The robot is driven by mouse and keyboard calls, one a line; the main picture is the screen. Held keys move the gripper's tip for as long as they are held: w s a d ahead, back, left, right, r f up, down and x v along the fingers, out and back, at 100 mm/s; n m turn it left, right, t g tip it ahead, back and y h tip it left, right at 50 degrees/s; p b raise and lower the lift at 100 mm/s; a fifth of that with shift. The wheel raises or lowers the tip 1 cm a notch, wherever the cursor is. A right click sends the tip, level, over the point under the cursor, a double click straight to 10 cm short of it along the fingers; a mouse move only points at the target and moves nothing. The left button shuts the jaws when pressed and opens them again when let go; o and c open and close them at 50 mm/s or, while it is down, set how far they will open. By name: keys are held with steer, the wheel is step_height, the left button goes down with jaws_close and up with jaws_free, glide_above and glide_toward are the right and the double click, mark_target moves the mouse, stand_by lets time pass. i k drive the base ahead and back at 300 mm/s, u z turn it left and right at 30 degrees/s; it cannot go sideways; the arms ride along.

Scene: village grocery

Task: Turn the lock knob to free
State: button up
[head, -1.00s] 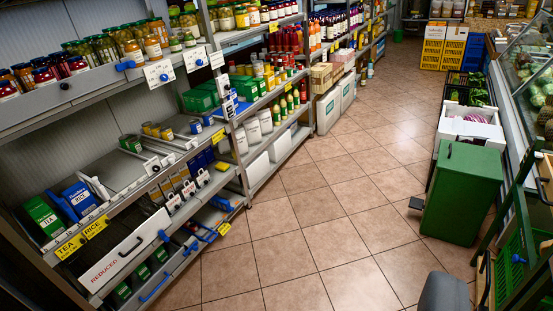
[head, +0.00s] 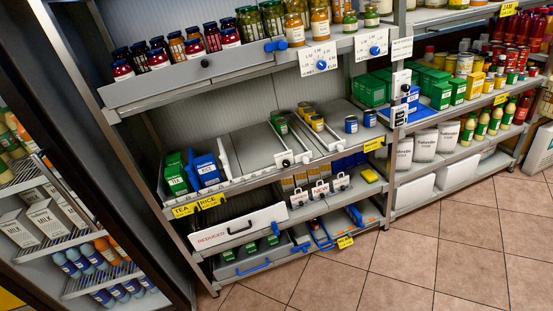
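Two white dial plates, the left plate (head: 321,57) and the right plate (head: 374,43), hang on the upper shelf edge. Another black knob (head: 285,162) is on the middle shelf edge. My gripper is not in view.
A green TEA box (head: 175,175) and a blue RICE box (head: 206,170) stand on the middle shelf. Below is a drawer marked REDUCED (head: 238,230). A fridge with milk cartons (head: 50,220) is at left. Tiled floor (head: 440,255) is clear at lower right.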

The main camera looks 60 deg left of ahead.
mark_target(286, 164)
steer(key=u, duration=0.5)
steer(key=i, duration=1.15)
steer(key=u, duration=1.3)
steer(key=i, duration=0.8)
steer(key=u, duration=0.4)
steer(key=k, duration=0.85)
steer(key=u, duration=0.2)
steer(key=i, duration=0.85)
steer(key=z, duration=0.1)
